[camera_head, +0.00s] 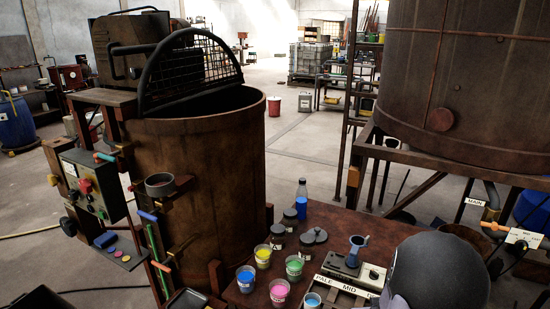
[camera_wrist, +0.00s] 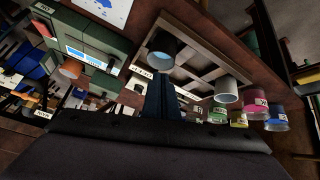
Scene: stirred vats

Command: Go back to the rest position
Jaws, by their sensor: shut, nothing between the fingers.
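My gripper shows in the wrist view, its dark fingers (camera_wrist: 160,92) together and empty. They point over the table toward a tray with compartments (camera_wrist: 187,35), where one dark cup (camera_wrist: 165,48) and one pale cup (camera_wrist: 228,88) show. In the head view a large dark rounded part of my arm covers the table's right front, and the fingers are hidden there. The rest position is not marked in either view.
A rusty vat (camera_head: 195,170) with a raised grille lid (camera_head: 190,72) stands left of the table (camera_head: 335,222). Paint cups, including yellow (camera_head: 263,257), green (camera_head: 294,267) and pink (camera_head: 279,292), stand near the table's front. A bottle (camera_head: 301,200) stands behind them. A big tank (camera_head: 465,80) is at right.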

